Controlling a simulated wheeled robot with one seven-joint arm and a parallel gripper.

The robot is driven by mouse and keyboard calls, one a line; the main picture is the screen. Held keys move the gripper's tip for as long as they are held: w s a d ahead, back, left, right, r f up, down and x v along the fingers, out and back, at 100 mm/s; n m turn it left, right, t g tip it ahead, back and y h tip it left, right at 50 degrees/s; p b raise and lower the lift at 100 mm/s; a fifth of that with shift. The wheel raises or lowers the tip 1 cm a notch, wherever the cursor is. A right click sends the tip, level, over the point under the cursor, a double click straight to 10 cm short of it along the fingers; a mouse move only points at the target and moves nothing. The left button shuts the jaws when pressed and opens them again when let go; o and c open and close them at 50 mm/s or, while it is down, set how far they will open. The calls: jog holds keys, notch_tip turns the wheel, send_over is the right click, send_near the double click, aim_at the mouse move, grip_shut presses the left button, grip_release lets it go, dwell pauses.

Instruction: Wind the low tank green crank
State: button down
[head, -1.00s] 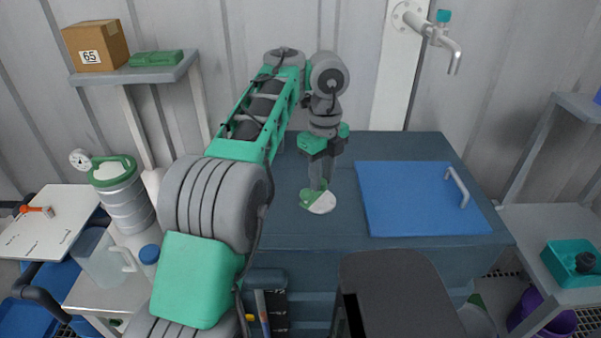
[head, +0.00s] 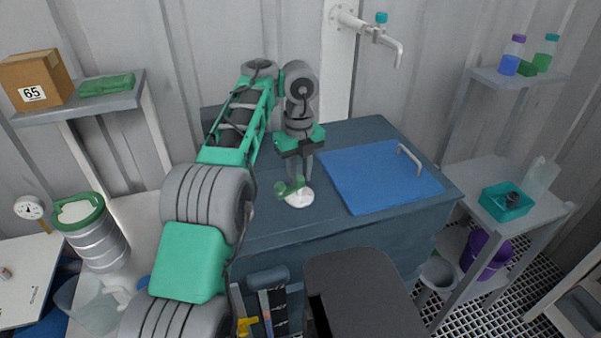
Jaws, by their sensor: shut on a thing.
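The low tank (head: 352,235) is a dark blue box against the wall, with a lighter blue lid (head: 380,180) on its right part. The green crank (head: 288,188) sits on a round white base (head: 299,200) on the tank's top, left of the lid. Its green arm points to the left of the base. My gripper (head: 301,177) points straight down over the base and is shut on the green crank. The fingers hide part of the crank, so the exact grip is hard to see.
A wall tap (head: 383,38) hangs behind the tank. A shelf with a cardboard box (head: 37,80) is at the left, above a steel vessel (head: 92,235). At the right, a bench holds a teal tray (head: 507,203), with a purple bucket (head: 485,255) below.

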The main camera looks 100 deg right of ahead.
aim_at(299, 177)
dwell(0.3)
jog(key=c, duration=1.1)
grip_release()
jog(key=shift+c, duration=0.2)
notch_tip(299, 177, up, 8)
jog(key=p, duration=0.5)
jog(key=shift+f+p, duration=0.15)
jog(key=shift+p, duration=0.25)
